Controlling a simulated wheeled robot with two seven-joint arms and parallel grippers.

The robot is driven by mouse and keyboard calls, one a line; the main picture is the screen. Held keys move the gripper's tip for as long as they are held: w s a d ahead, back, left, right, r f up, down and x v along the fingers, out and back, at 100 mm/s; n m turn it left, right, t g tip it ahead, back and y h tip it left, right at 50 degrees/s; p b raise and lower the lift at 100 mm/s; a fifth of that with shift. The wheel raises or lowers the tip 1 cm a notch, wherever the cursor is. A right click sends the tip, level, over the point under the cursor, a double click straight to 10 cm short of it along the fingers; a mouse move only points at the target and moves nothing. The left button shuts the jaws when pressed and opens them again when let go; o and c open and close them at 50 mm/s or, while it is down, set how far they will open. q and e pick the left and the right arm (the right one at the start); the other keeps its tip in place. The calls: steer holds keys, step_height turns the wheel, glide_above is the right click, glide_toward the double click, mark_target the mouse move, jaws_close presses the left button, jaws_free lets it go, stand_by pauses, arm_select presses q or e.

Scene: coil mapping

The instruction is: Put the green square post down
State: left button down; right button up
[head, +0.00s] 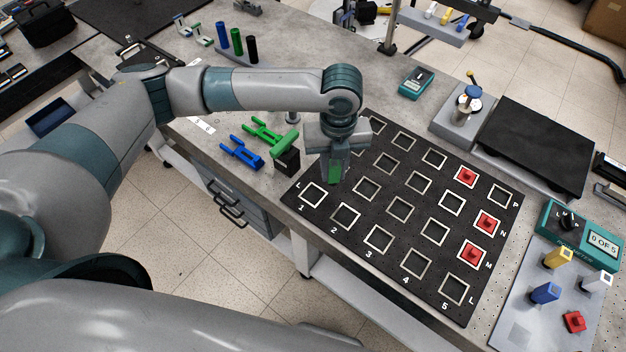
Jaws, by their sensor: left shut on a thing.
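My left gripper (336,158) points down over the near left part of the black board (403,268). It is shut on the green square post (334,174), whose lower part shows below the fingers. The post is close above or at the board, beside the white-outlined square at L1 (313,182); I cannot tell whether it touches. The gripper hides the board behind it. My right gripper is not in view.
Red pieces (473,254) sit in several squares on the board's right side. A grey tray (517,335) at right holds yellow, blue, white and red posts, by a teal box (581,236) reading "0 OF 5". Green and blue forked tools (243,152) and a black block (287,161) lie left of the board.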

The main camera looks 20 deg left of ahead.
arm_select(q)
steer(key=a+f, duration=0.1)
steer(key=s+a+f+p, duration=0.1)
steer(key=a, duration=0.2)
steer(key=shift+s+a+f, duration=0.2)
steer(key=shift+s+f, duration=0.1)
steer(key=shift+f, duration=0.1)
steer(key=shift+f, duration=0.1)
step_height(320, 180, down, 2)
steer(key=shift+f+p, duration=0.25)
steer(key=shift+p, duration=0.75)
steer(key=shift+f, duration=0.65)
steer(key=shift+f, duration=0.15)
steer(key=c, duration=1.5)
jaws_free()
steer(key=shift+c, duration=0.2)
